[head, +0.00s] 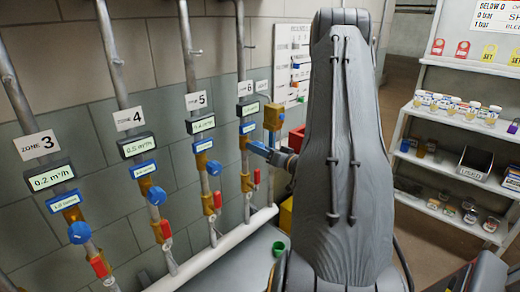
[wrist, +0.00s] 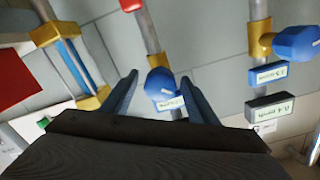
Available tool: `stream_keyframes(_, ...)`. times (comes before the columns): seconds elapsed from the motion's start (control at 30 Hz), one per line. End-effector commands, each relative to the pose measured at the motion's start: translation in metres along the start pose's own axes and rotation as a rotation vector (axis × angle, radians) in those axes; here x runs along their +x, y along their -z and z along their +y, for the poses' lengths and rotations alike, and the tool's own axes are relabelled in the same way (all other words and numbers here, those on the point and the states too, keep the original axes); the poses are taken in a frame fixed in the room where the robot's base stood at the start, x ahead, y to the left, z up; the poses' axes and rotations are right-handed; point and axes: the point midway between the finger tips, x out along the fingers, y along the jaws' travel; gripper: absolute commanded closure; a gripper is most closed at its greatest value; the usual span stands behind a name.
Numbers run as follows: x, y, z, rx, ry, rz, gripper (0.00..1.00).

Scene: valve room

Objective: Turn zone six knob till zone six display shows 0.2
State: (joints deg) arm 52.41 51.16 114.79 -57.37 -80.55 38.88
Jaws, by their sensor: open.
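The zone six pipe stands at the far right of the row in the head view. Its display (head: 247,109) is lit pale, but the digits are too small to read. A blue label (head: 248,127) and a brass valve body (head: 244,142) sit below it. The zone six knob (wrist: 160,84) is blue and shows in the wrist view, between and beyond my finger tips; the head view hides it behind my gripper. My gripper (wrist: 158,76) is open, with one blue finger on each side of the knob. I cannot tell whether they touch it.
To the left are the zone five display (head: 201,124) and the zone three display (head: 52,177), which reads 0.2. The zone five knob (wrist: 297,43) is at the wrist view's right. Shelves (head: 455,165) stand farther right.

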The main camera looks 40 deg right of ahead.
Motion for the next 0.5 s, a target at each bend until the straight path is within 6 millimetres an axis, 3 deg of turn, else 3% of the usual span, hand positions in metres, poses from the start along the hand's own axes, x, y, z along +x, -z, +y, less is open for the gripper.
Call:
stream_keyframes(0.3, -0.049, 0.0, 0.002, 0.001, -0.004, 0.002, 0.46)
stream_keyframes(0.5, -0.07, 0.0, 0.001, 0.0, -0.002, 0.002, 0.46)
